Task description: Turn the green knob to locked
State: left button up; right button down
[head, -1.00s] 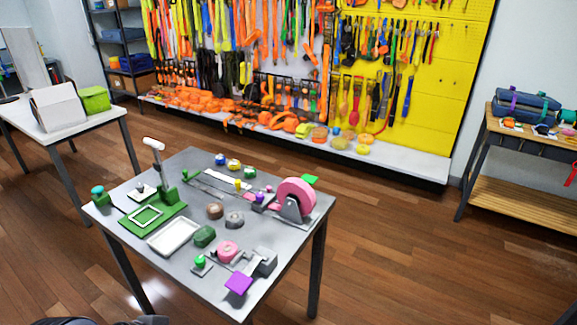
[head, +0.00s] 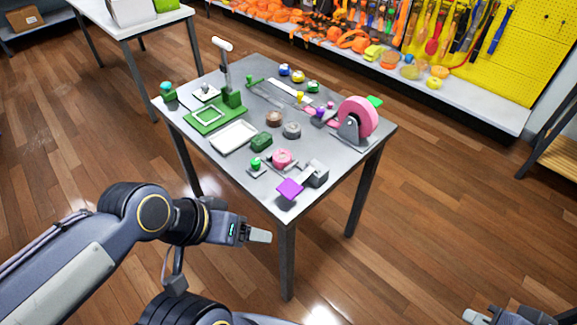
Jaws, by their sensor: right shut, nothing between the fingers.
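Several small green round parts sit on the grey table (head: 215,80), and I cannot tell for sure which one is the knob. A green round piece (head: 313,86) stands at the back beside a yellow and a blue one. A small green knob-like piece (head: 255,163) is on a small plate near the front. A teal-topped green piece (head: 167,90) is at the left corner. Lock marks are too small to read. My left gripper (head: 262,236) is in front of the table, apart from it, its fingers seen side-on. My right gripper (head: 478,316) is shut and empty at the bottom right, partly cut off.
A white table (head: 127,32) stands behind left. The wooden floor (head: 430,215) at right is clear.

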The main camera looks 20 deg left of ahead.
aim_at(255, 162)
jog(key=i+j+u, duration=0.1)
jog(key=u, duration=1.3)
jog(key=i+l+u, duration=0.2)
jog(key=i, duration=0.25)
